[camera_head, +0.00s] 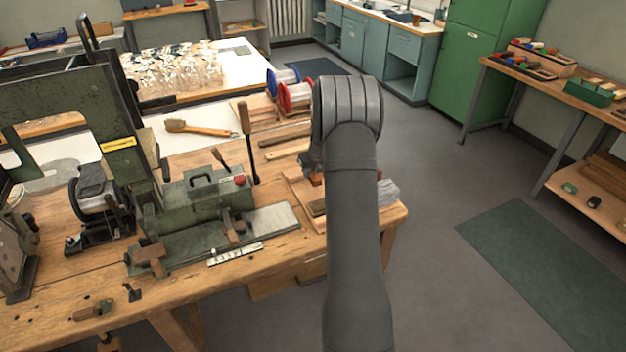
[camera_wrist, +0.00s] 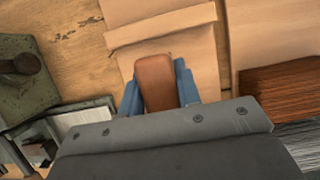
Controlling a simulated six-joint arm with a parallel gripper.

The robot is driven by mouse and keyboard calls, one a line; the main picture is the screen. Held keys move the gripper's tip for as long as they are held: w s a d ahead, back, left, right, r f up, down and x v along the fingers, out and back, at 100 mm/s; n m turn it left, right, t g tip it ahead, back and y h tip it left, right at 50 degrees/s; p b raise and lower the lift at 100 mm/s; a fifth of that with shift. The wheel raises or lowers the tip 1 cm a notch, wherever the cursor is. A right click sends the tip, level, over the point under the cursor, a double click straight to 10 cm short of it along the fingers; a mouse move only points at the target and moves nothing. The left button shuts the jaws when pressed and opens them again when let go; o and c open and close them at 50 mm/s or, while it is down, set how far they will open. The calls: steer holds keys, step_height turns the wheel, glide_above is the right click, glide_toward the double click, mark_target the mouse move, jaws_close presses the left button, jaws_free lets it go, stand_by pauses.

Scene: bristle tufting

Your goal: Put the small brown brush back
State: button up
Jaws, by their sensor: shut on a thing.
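The small brown brush (camera_wrist: 155,82) shows in the wrist view as a smooth brown block with rounded corners. My gripper (camera_wrist: 158,79) is shut on it, with one blue finger on each side. The brush is over a pale wooden board with a raised strip (camera_wrist: 160,27); I cannot tell whether it touches the board. In the head view my arm covers most of the gripper and the brush, at the right end of the workbench. The wooden board (camera_head: 294,185) shows partly to the left of my arm there.
In the wrist view, reddish-brown bristles (camera_wrist: 280,88) and grey bristles (camera_wrist: 300,134) lie to the right. A green machine (camera_head: 205,195) stands left on the bench. A larger brush (camera_head: 200,129), a dark upright handle (camera_head: 244,140) and wire spools (camera_head: 295,93) are farther back.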

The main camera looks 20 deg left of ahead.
mark_target(313, 179)
steer(key=shift+f, duration=1.7)
steer(key=shift+f, duration=0.2)
steer(key=o, duration=0.9)
steer(key=shift+o, duration=0.2)
steer(key=v, duration=1.2)
steer(key=shift+r, duration=0.15)
